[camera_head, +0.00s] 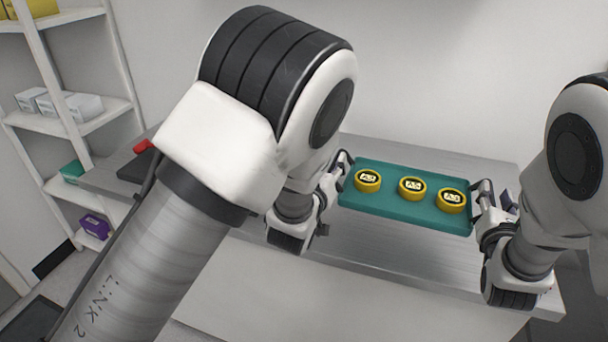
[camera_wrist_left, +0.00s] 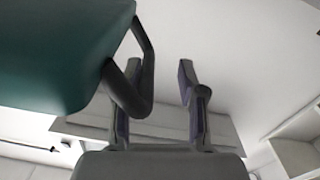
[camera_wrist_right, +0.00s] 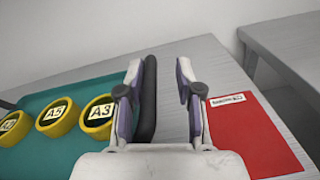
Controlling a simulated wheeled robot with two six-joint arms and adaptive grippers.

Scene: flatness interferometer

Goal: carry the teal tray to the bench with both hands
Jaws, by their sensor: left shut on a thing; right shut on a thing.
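The teal tray (camera_head: 405,212) is held over the grey metal bench (camera_head: 385,258). I cannot tell whether its underside touches the bench. The middle label reads A5 and the right one A3. My left gripper (camera_head: 341,168) is shut on the tray's left handle, a dark bar (camera_wrist_left: 146,75) in the left wrist view. My right gripper (camera_head: 482,200) is shut on the right handle, a black bar (camera_wrist_right: 148,100) in the right wrist view.
A red card (camera_wrist_right: 255,140) with a white label lies on the bench beyond the right handle. A red thing (camera_head: 143,146) is at the bench's left end. White shelves (camera_head: 75,115) with boxes stand at the left. The bench front is bare.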

